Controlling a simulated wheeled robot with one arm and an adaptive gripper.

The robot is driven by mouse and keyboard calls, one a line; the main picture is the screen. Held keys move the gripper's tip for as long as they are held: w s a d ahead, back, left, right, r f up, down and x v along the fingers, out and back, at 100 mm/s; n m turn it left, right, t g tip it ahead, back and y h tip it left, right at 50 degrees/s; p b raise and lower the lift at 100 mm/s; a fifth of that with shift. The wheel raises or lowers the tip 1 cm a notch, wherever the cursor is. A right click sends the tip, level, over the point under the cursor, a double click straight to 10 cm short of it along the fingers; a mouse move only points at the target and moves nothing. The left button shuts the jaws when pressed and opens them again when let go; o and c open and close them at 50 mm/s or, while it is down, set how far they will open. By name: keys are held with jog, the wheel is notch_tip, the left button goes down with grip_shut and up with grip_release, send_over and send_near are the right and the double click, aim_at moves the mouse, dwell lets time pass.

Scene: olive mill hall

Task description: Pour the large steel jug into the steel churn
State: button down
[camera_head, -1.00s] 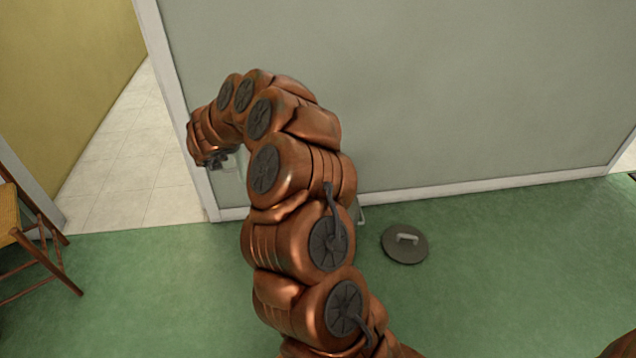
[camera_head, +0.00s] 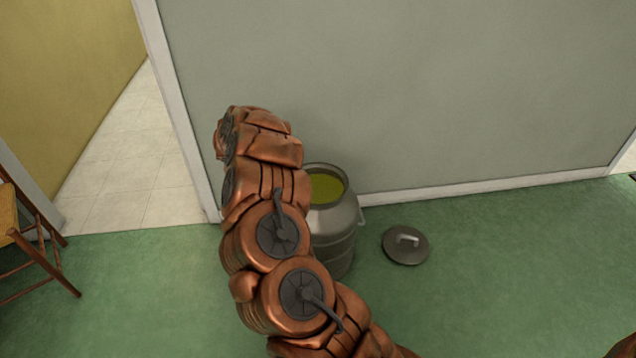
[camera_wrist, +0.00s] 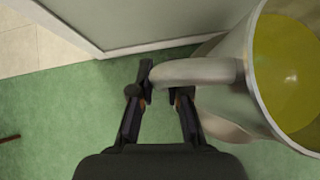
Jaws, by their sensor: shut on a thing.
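The steel churn (camera_head: 336,232) stands open on the green floor against the wall, partly hidden behind my arm. Yellow-green liquid shows inside its mouth in the head view. In the wrist view, the large steel jug (camera_wrist: 240,98) fills the right side, with yellow-green liquid inside its bright rim. Its handle (camera_wrist: 195,71) reaches left to my gripper (camera_wrist: 162,95), whose fingers are shut on it. In the head view my gripper and the jug are hidden behind my arm. I cannot tell how far the jug is tilted.
A grey wall (camera_head: 420,90) rises close behind. A wooden chair (camera_head: 30,240) stands at the far left, near a doorway with pale tiles. Green floor is clear at front left.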

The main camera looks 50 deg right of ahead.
jog(key=shift+w+d, duration=0.1)
jog(key=shift+d, duration=0.4)
jog(key=shift+r+m+b, duration=0.3)
jog(key=shift+r+b, duration=0.1)
jog(key=shift+b, duration=0.25)
jog(key=shift+s+d+r+m+t+y+b, duration=0.25)
jog(key=shift+r+t+y+b, duration=0.1)
jog(key=shift+r, duration=0.2)
jog(key=shift+s+d+r+m+t+y+b, duration=0.15)
jog(key=shift+s+r+t+y+b, duration=0.1)
jog(key=shift+r+t, duration=0.25)
jog(key=shift+s+d+r+m+t+y+b, duration=0.2)
jog(key=shift+s+r+t+y+b, duration=0.1)
jog(key=shift+r, duration=0.3)
jog(key=shift+s+d+r+m+t+y+b, duration=0.2)
jog(key=shift+s+d+m+t+y+b, duration=0.2)
jog(key=shift+b, duration=0.3)
jog(key=shift+r, duration=0.15)
jog(key=shift+s+d+r+t, duration=0.1)
jog(key=shift+s+d+t, duration=0.05)
jog(key=shift+s+t, duration=0.1)
jog(key=shift+s+d+y+b, duration=0.15)
jog(key=shift+d+y+b, duration=0.05)
jog(key=shift+y+b, duration=0.1)
